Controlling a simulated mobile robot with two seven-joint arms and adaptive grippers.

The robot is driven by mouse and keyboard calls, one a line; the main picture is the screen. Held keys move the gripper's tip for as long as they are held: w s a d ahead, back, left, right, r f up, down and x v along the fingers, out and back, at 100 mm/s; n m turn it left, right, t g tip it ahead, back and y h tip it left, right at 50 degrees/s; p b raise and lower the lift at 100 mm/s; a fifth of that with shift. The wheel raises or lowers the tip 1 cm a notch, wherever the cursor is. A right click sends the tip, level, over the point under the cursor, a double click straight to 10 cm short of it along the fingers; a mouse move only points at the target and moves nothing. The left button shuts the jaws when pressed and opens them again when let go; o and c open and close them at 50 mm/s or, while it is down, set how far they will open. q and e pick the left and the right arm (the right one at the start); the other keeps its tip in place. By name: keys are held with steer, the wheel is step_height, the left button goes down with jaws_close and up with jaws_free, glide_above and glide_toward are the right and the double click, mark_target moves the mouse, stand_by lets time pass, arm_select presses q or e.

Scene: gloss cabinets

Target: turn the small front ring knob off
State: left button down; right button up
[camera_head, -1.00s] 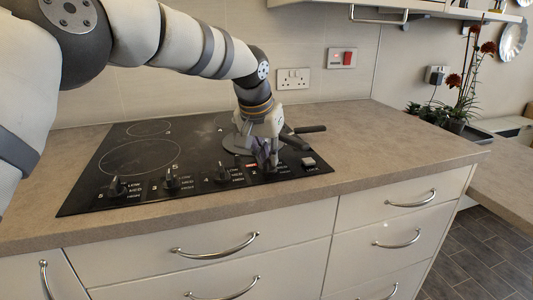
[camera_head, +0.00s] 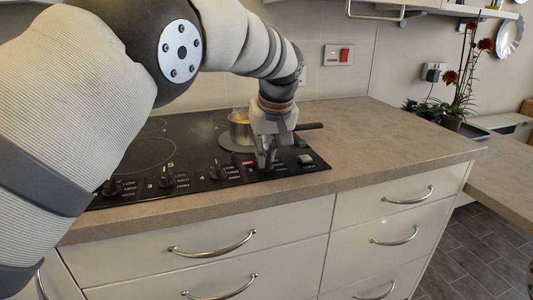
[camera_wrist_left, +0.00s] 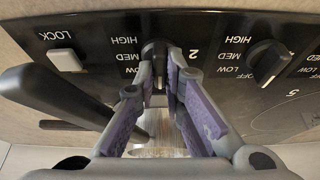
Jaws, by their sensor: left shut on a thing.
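My left gripper (camera_head: 267,163) reaches down onto the front right part of the black hob (camera_head: 200,128). In the left wrist view its purple-padded fingers (camera_wrist_left: 160,72) close around the sides of a dark knob (camera_wrist_left: 155,48) marked with 2 and heat levels. In the head view the gripper hides that knob. A saucepan (camera_head: 240,132) with something yellow in it stands on the ring just behind the gripper, its dark handle (camera_head: 309,126) pointing right. My right gripper is not in view.
Other knobs (camera_head: 217,170) line the hob's front to the left; one shows in the left wrist view (camera_wrist_left: 268,62). A pale lock button (camera_head: 305,159) sits at the right. Bare worktop (camera_head: 385,140) lies to the right.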

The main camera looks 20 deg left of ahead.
arm_select(q)
steer(key=shift+f, duration=0.15)
stand_by(0.4)
steer(key=c, duration=1.7)
jaws_free()
